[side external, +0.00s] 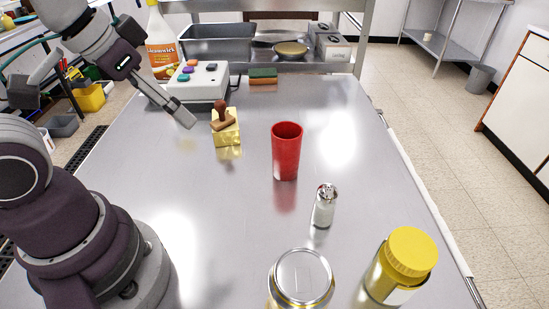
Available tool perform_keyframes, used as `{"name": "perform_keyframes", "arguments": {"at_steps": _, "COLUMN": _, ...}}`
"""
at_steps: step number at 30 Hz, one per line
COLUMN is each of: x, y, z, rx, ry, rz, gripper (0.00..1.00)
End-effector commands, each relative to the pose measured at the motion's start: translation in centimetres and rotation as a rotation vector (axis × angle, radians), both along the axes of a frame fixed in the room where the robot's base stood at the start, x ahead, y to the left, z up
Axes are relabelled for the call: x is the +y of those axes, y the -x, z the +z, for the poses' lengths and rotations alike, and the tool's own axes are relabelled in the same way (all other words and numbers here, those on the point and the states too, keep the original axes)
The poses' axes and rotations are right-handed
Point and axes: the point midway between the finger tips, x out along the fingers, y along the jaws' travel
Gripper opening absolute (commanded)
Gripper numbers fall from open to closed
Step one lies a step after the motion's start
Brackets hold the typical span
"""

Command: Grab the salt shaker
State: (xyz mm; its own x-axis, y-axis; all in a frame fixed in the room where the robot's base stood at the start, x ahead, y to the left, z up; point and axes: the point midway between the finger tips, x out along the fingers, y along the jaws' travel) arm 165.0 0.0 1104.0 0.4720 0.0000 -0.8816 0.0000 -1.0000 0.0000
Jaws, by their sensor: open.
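The salt shaker (323,207) stands upright on the steel table, right of the middle. It has a clear body with pale contents and a shiny metal top. My gripper (186,120) is at the upper left, above the table near the brass block with a stamp. It is open with nothing seen between its fingers. It is well apart from the salt shaker, to its left and farther back.
A red cup (286,152) stands just behind the salt shaker. A can (302,278) and a yellow-lidded jar (402,264) stand in front. A brass block (227,130) with a brown stamp (222,115), a button box (196,82) and a sponge (263,74) are farther back.

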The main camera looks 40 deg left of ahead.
Motion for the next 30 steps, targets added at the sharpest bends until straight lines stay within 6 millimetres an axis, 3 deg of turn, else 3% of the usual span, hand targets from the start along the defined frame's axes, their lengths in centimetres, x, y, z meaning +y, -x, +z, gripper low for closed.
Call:
{"name": "perform_keyframes", "arguments": {"at_steps": 5, "x": -0.6, "y": -1.7, "z": 1.0, "rx": 0.047, "ry": 0.067, "rz": 0.113, "gripper": 0.72}}
{"name": "perform_keyframes", "arguments": {"at_steps": 11, "x": -4.3, "y": -7.9, "z": 1.8, "rx": 0.207, "ry": 0.253, "rz": 0.554, "gripper": 0.72}}
{"name": "perform_keyframes", "arguments": {"at_steps": 15, "x": -8.6, "y": -12.0, "z": -0.4, "rx": 0.31, "ry": 0.339, "rz": 0.928, "gripper": 0.72}}
{"name": "perform_keyframes", "arguments": {"at_steps": 21, "x": -13.8, "y": -14.4, "z": -5.5, "rx": 0.381, "ry": 0.378, "rz": 1.378, "gripper": 0.72}}
{"name": "perform_keyframes", "arguments": {"at_steps": 25, "x": -15.2, "y": -14.6, "z": -7.2, "rx": 0.387, "ry": 0.381, "rz": 1.512, "gripper": 0.72}}
{"name": "perform_keyframes", "arguments": {"at_steps": 30, "x": -15.3, "y": -14.5, "z": -10.2, "rx": 0.388, "ry": 0.379, "rz": 1.542, "gripper": 0.72}}
